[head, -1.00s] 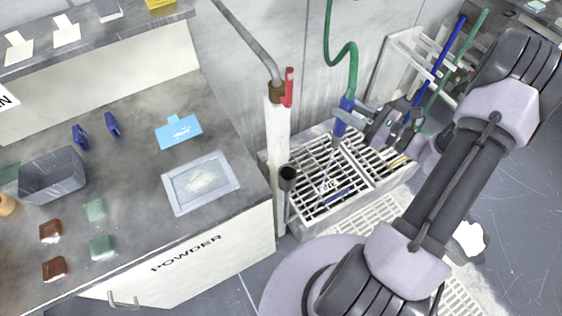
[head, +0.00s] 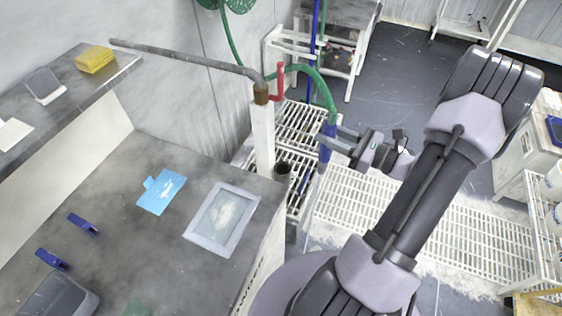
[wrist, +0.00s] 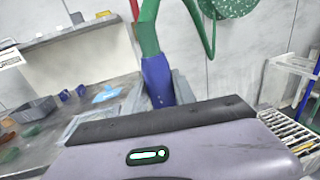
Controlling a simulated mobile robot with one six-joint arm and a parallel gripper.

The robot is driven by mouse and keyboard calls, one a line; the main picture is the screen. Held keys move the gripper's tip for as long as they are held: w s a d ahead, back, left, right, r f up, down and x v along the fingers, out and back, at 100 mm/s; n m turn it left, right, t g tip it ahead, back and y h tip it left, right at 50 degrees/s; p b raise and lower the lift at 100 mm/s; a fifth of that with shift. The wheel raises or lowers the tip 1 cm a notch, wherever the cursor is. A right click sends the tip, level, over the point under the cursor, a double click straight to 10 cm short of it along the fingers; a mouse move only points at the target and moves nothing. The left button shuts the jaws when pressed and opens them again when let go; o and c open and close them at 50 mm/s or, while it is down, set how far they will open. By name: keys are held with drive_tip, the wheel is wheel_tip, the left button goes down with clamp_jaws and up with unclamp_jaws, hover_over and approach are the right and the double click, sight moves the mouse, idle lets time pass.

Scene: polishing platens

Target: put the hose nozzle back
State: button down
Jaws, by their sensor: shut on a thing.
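The hose nozzle (head: 326,147) has a blue body and hangs from the green hose (head: 318,84). My gripper (head: 338,139) is shut on the blue body, with the nozzle roughly upright above the floor grating. In the wrist view the blue nozzle (wrist: 157,80) is just beyond the gripper's palm, with the green hose (wrist: 148,32) rising from it. A dark, open-topped cup (head: 283,169) is fixed to the side of the white post (head: 263,140). The nozzle is to the right of the cup and apart from it. The nozzle's lower tip is hard to make out.
A grey pipe (head: 190,58) and a red lever (head: 280,82) top the post. The bench on the left holds a framed tray (head: 223,217), a blue card (head: 162,191) and blue clips. A white rack (head: 292,45) stands behind. Open floor lies beyond the grating (head: 400,212).

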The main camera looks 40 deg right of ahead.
drive_tip(key=b, duration=0.2)
hover_over(273, 144)
drive_tip(key=v, duration=0.4)
drive_tip(key=shift+a+f, duration=0.1)
drive_tip(key=shift+f, duration=0.05)
wheel_tip(273, 144, down, 6)
drive_tip(key=shift+s+r+b, duration=0.1)
drive_tip(key=shift+b, duration=1.1)
drive_tip(key=f+b, duration=0.1)
drive_tip(key=f, duration=0.2)
drive_tip(key=f+b, duration=0.2)
drive_tip(key=f, duration=0.1)
drive_tip(key=shift+w, duration=0.2)
drive_tip(key=shift+r, duration=0.35)
drive_tip(key=shift+f, duration=0.15)
drive_tip(key=c, duration=1)
unclamp_jaws()
